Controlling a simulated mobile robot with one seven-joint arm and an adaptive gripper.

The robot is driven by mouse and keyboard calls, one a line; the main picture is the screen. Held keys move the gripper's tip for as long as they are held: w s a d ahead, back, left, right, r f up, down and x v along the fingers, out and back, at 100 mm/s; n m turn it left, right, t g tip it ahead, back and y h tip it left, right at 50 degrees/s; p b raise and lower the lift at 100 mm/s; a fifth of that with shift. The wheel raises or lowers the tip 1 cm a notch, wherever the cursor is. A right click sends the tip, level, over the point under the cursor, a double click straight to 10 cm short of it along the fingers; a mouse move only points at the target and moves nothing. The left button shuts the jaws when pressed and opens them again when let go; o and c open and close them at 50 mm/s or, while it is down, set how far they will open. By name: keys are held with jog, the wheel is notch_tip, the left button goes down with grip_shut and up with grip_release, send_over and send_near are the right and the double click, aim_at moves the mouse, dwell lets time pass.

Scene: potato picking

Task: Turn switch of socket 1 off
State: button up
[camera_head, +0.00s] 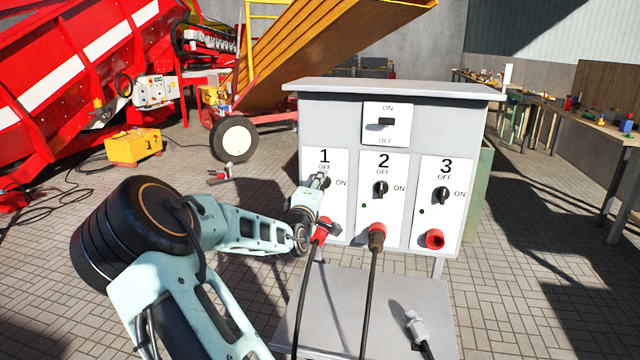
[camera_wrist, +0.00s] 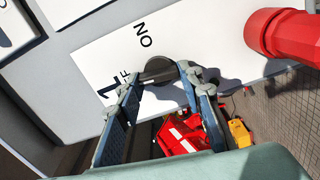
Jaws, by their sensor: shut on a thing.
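The grey cabinet (camera_head: 400,97) carries panels numbered 1, 2 and 3. Panel 1 (camera_head: 338,225) has a dark rotary switch (camera_head: 327,184) with OFF above it and ON to its right. My gripper (camera_head: 321,181) is at this switch and partly covers it. In the wrist view my gripper (camera_wrist: 163,76) has its fingers on either side of the round dark switch (camera_wrist: 160,69) and is shut on it. ON shows above the switch and part of OFF to its left. The switch's exact setting is hard to tell. A red plug (camera_head: 321,230) sits below it, with a cable hanging down.
Switch 2 (camera_head: 380,189) and switch 3 (camera_head: 442,195) are close by on the right. A plug (camera_head: 376,236) is in socket 2; socket 3 (camera_head: 435,239) is empty. A loose grey plug (camera_head: 416,327) lies on the lower shelf (camera_head: 350,300). Red machinery (camera_head: 70,90) stands at left.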

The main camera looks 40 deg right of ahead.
jog(key=shift+n, duration=0.6)
jog(key=o, duration=1.2)
jog(key=shift+c, duration=0.2)
jog(key=v, duration=1.2)
jog(key=shift+s+f, duration=0.1)
jog(key=shift+f, duration=0.05)
